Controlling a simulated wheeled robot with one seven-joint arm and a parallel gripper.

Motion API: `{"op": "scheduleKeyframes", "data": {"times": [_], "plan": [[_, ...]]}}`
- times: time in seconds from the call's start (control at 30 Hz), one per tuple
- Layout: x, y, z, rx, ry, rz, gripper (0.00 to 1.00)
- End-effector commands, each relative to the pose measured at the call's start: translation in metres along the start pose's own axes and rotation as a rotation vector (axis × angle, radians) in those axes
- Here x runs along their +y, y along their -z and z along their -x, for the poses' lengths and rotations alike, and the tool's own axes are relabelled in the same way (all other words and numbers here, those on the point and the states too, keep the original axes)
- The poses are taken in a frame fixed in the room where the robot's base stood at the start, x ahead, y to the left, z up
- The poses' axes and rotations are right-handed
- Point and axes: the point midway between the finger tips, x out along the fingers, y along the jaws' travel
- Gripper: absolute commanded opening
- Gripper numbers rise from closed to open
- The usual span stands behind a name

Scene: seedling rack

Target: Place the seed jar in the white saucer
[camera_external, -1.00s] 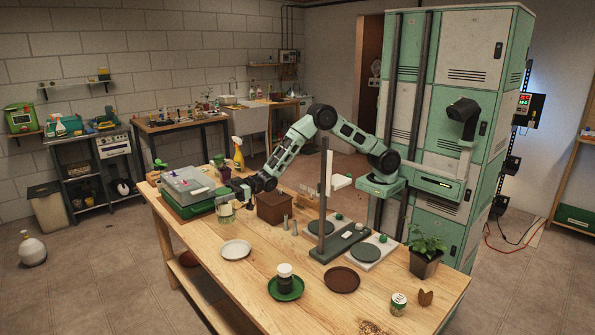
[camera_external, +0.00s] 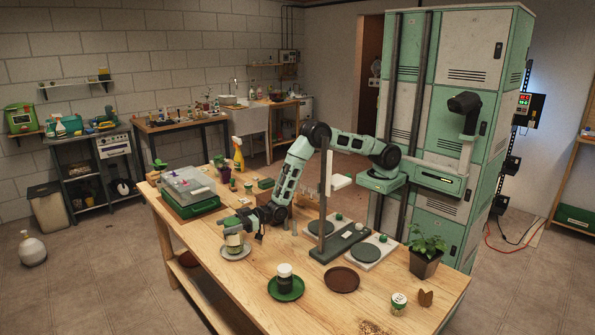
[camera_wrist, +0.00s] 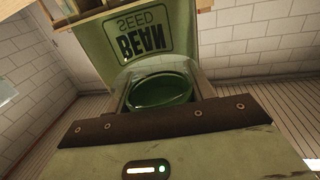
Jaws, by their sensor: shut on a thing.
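My gripper (camera_external: 240,221) is shut on the seed jar (camera_external: 233,243), which looks upright with a pale label. The jar's lower end hides part of the saucer. I cannot tell whether the jar touches it.
A green saucer (camera_external: 299,293) holds a dark jar with a white lid (camera_external: 285,270). A brown saucer (camera_external: 342,279), a small can (camera_external: 398,302), a grey scale-like stand (camera_external: 338,246) and a potted plant (camera_external: 424,262) are to the right. The near left tabletop is clear.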

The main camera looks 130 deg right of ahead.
Motion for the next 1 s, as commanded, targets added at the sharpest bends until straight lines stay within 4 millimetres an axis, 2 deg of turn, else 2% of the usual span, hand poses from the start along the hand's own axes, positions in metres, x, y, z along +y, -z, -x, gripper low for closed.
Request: {"op": "scheduleKeyframes", "data": {"times": [0.1,0.5,0.53,0.6,1.0], "plan": [[0.0001,-0.0067,-0.0004,0.003,0.0,0.0,0.04],[-0.0001,-0.0119,-0.0004,0.004,0.001,0.001,0.04],[-0.0001,-0.0113,-0.0001,0.001,0.001,0.0,0.61],[-0.0001,-0.0109,-0.0001,0.001,0.001,0.0,0.75],[0.0,-0.0072,0.0022,0.0,0.001,0.0,0.75]]}}
